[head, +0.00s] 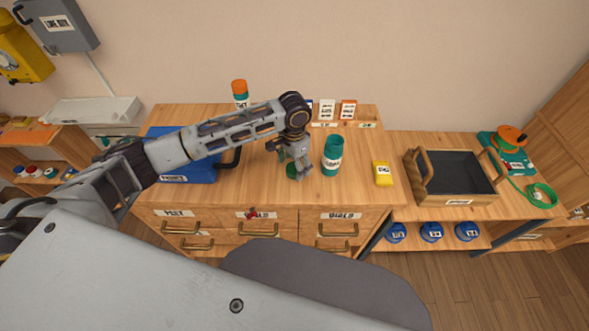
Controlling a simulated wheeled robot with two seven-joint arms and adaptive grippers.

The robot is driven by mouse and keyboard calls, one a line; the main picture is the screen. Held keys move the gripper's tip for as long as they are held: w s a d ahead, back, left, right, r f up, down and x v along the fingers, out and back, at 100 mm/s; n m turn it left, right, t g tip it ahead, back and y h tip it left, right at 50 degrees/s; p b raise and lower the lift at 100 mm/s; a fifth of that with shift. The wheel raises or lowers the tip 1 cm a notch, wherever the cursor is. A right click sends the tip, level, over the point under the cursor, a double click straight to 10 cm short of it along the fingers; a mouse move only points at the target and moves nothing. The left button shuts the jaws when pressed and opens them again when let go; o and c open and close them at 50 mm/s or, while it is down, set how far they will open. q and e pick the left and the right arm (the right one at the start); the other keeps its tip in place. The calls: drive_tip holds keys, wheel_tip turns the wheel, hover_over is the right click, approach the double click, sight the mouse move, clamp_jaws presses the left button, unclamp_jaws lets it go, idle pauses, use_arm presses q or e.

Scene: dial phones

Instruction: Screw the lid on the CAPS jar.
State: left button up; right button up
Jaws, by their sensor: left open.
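A teal jar (332,157) with a white label stands upright on the wooden cabinet top; its label is too small to read, and I cannot tell whether its top is covered. A small green round piece (290,172), which looks like a lid, lies on the cabinet top left of the jar, partly hidden by my left gripper. My left gripper (296,170) is open and points down over this green piece, close beside the jar. I cannot tell whether its fingers touch the piece. My right gripper is not in view.
A blue case (180,176) lies left on the cabinet top (235,192), behind my left forearm. An orange-capped bottle (240,94) and small boxes (327,110) stand along the back. A yellow item (382,173) lies to the right, beside a wooden crate (452,200).

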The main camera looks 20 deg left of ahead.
use_arm(q)
drive_tip(key=shift+f, duration=0.8)
drive_tip(key=c, duration=0.7)
